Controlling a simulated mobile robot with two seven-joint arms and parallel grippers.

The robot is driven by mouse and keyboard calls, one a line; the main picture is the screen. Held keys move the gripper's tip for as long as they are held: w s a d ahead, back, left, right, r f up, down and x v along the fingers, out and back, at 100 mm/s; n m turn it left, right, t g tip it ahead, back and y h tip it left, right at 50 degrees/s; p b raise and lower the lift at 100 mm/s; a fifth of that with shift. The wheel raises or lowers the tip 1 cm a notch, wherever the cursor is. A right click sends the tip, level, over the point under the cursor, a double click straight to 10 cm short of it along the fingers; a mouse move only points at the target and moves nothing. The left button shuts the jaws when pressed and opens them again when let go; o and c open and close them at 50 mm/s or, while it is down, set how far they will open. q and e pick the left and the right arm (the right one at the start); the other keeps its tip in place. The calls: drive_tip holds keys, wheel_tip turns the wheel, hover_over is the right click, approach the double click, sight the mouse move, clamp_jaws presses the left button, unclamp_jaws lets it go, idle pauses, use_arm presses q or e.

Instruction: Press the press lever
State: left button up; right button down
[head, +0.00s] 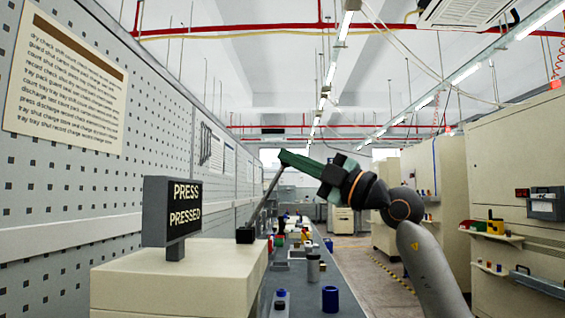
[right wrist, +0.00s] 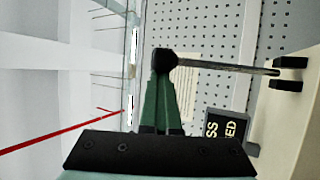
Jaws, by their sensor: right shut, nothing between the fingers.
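The press is a cream box (head: 180,275) at the front left in the head view, with a dark sign (head: 184,213) reading "PRESS PRESSED". Its lever, a thin grey rod (head: 266,198), rises at a slant from a black mount (head: 245,235). The right wrist view shows the lever's rod (right wrist: 220,66), its black knob (right wrist: 165,60) and the mount (right wrist: 288,75). My right gripper (head: 284,157), with green fingers, is shut and empty. Its fingertips (right wrist: 163,78) are at the knob; whether they touch it I cannot tell. My left gripper is not in view.
A long grey bench (head: 300,297) behind the press holds small parts, among them a blue cup (head: 330,299) and a grey cylinder (head: 313,268). A pegboard wall (head: 75,190) runs along the left. Cream cabinets (head: 500,150) stand at the right, across an aisle.

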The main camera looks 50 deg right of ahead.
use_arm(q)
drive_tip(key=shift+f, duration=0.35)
use_arm(e)
drive_tip(key=shift+s+d+f, duration=0.15)
drive_tip(key=shift+d+f, duration=0.3)
